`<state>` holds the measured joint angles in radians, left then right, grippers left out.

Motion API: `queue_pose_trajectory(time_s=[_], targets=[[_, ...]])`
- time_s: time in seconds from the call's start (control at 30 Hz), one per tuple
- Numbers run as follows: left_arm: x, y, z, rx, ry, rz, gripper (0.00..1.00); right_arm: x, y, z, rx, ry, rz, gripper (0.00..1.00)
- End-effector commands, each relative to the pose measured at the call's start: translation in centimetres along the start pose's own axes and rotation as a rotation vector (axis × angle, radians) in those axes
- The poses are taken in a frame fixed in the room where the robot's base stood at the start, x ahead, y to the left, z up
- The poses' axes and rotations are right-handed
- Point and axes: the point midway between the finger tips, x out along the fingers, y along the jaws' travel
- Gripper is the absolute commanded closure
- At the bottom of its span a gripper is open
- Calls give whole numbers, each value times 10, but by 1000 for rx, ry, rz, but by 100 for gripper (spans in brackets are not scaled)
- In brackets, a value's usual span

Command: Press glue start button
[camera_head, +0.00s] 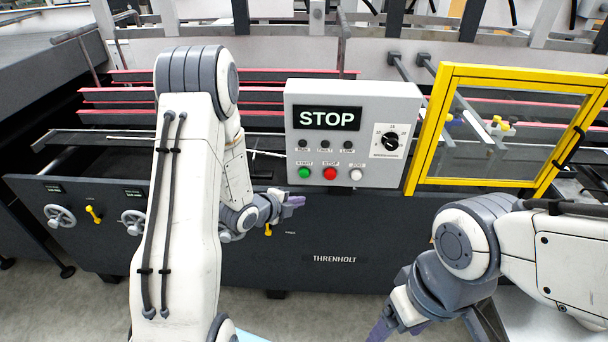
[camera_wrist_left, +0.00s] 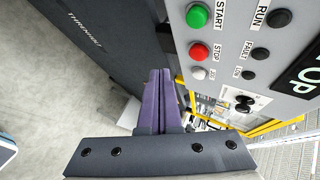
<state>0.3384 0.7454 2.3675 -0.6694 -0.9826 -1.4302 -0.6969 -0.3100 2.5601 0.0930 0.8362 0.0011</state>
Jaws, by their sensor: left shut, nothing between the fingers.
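The green START button (camera_head: 305,172) is on the lower left of the grey control box (camera_head: 408,104). It also shows at the top of the left wrist view (camera_wrist_left: 197,15). The red STOP button (camera_head: 330,173) and a white JOG button (camera_head: 356,175) sit to its right. My left gripper (camera_head: 297,201) appears just below the green button in the head view. Its purple fingers (camera_wrist_left: 162,85) are shut and empty, and apart from the buttons in the left wrist view. My right gripper (camera_head: 380,330) is at the bottom edge, partly cut off, so its fingers are unclear.
The display (camera_head: 326,118) reads STOP above dark indicator lamps. A black dial (camera_head: 390,141) is on the right of the box. A yellow-framed guard (camera_head: 436,130) stands right of the box. The dark machine front (camera_head: 330,235) below carries handwheels (camera_head: 59,215) at left.

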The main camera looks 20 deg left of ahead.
Motion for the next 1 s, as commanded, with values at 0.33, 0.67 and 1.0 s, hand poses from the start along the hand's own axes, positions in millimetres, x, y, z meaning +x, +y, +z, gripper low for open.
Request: queue_pose_trajectory(time_s=[0.33, 0.67, 1.0], targets=[[32, -27, 24, 1, 0, 0, 100, -20, -1, -1, 1, 0, 0, 24], [53, -38, 38, 0, 1, 1, 100, -16, -1, -1, 1, 0, 0, 24], [55, -40, 40, 0, 0, 1, 100, -16, -1, -1, 1, 0, 0, 24]])
